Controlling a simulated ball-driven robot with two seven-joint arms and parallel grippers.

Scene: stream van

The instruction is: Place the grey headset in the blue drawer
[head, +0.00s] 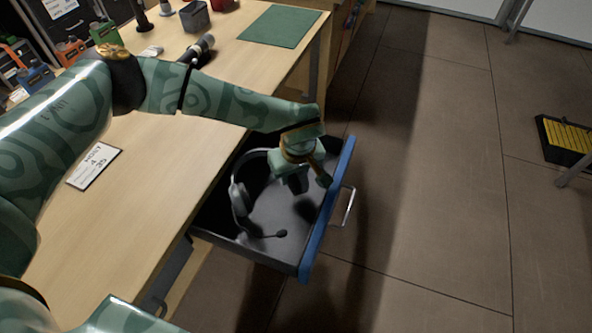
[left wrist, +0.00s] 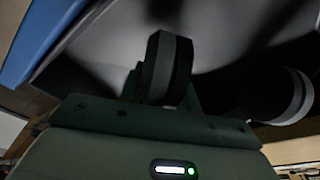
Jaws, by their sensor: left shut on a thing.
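The grey headset (head: 240,198) is inside the open blue-fronted drawer (head: 327,215), with its band curving up toward my left gripper and its microphone boom over the drawer floor. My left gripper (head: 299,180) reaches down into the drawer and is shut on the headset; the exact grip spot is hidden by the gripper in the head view. In the left wrist view the fingers (left wrist: 167,68) are close together, and a dark rounded part with a light ring, likely the headset (left wrist: 291,98), shows at the right. My right gripper is not in view.
The wooden desk (head: 150,190) holds a white label card (head: 95,166), a green mat (head: 280,26), a dark cup (head: 195,17) and several small items at the back. The drawer's metal handle (head: 348,206) sticks out over open floor at the right.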

